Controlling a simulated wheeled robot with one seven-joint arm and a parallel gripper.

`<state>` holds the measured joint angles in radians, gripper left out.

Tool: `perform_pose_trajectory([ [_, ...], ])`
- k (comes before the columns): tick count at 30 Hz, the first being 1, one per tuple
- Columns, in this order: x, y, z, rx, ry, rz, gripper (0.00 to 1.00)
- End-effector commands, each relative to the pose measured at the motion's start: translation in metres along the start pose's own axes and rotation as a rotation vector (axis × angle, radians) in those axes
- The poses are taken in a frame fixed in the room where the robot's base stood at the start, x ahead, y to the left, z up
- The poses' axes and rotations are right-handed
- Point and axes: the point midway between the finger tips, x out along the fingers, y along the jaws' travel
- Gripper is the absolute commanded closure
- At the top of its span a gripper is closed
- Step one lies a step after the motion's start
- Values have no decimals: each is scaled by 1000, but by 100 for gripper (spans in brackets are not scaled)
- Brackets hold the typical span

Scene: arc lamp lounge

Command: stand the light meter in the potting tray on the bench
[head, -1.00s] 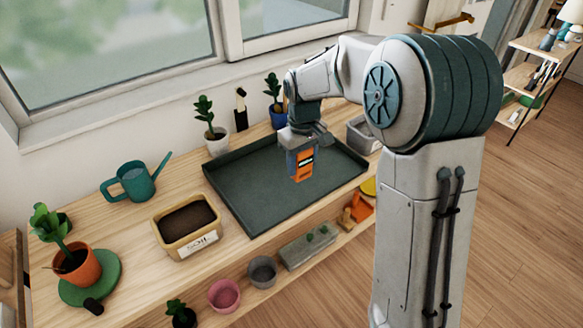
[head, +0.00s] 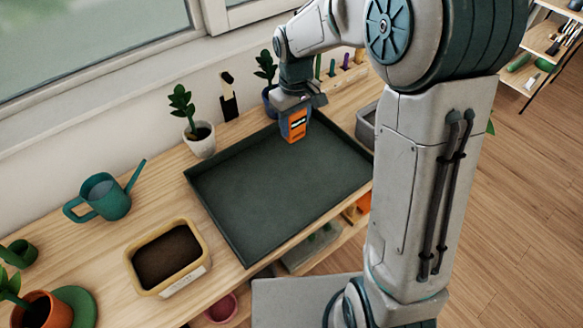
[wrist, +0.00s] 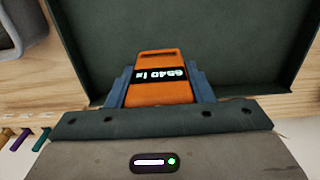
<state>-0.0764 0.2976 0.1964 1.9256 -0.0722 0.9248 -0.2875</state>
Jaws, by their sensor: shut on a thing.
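The light meter (head: 297,123) is an orange block with a dark display band and pale characters. My gripper (head: 293,108) is shut on it, with blue-grey fingers on both sides. In the head view the meter is upright at the far edge of the dark green potting tray (head: 270,190), on the tray's inner side. In the wrist view the meter (wrist: 160,92) shows between the fingers, with the tray (wrist: 230,50) beyond. I cannot tell whether its base touches the tray floor. The tray lies on the wooden bench (head: 120,245) and is otherwise empty.
A soil box (head: 168,258) and a teal watering can (head: 103,195) stand left of the tray. Potted plants (head: 200,140) stand behind it, near the wall. A grey bin (head: 366,125) is close to its right side. The tray's middle is clear.

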Motion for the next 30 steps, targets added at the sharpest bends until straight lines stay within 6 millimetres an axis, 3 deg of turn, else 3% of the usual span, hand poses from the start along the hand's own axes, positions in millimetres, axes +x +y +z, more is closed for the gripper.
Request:
perform_pose_trajectory([
  [6, 26, -31, 34, -1, -2, -1, 79],
  [12, 44, -51, 55, 0, -1, 0, 79],
  [17, 52, -55, 60, 1, -2, -1, 79],
  [24, 84, -55, 59, 0, -3, -2, 79],
  [30, 88, -55, 59, 1, 0, 0, 79],
])
